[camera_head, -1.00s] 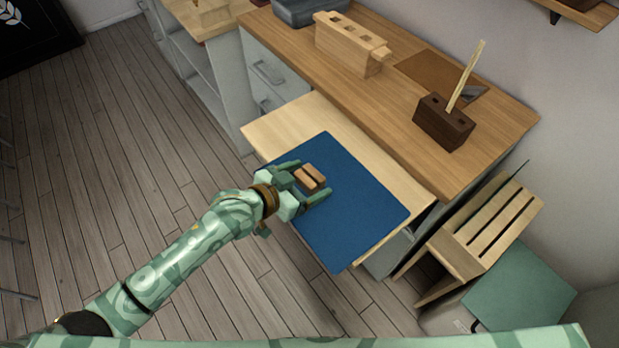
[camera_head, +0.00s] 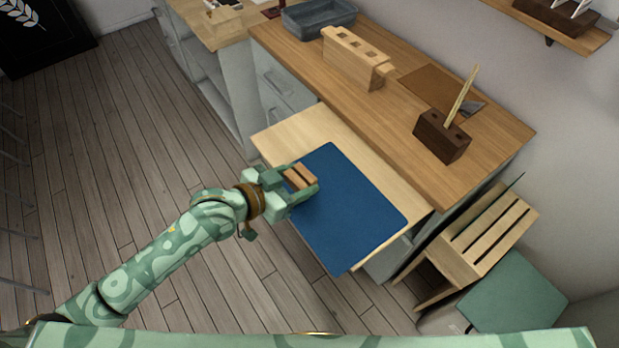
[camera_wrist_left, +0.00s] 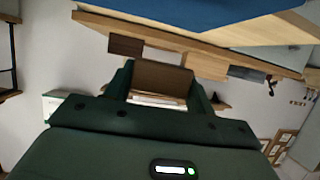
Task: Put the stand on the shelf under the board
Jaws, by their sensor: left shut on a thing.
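A small light-brown wooden stand (camera_head: 297,178) with a dark groove is between the fingers of my left gripper (camera_head: 303,182). The gripper is shut on it over the blue mat (camera_head: 350,215), near the mat's left edge. I cannot tell whether the stand still touches the mat. In the left wrist view the stand shows as a brown block (camera_wrist_left: 162,77) between the fingers. A wall shelf (camera_head: 555,22) is at the top right, with a dark slotted block holding tools on it. I see no board above it; its upper surroundings are cut off. My right gripper is out of view.
The mat lies on a pale pull-out leaf (camera_head: 300,128) of the wooden bench (camera_head: 400,130). On the bench are a dark block (camera_head: 440,137) with a stick in it, a pale slotted block (camera_head: 352,58) and a grey tray (camera_head: 318,18). A slatted wooden chair (camera_head: 490,235) stands at right.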

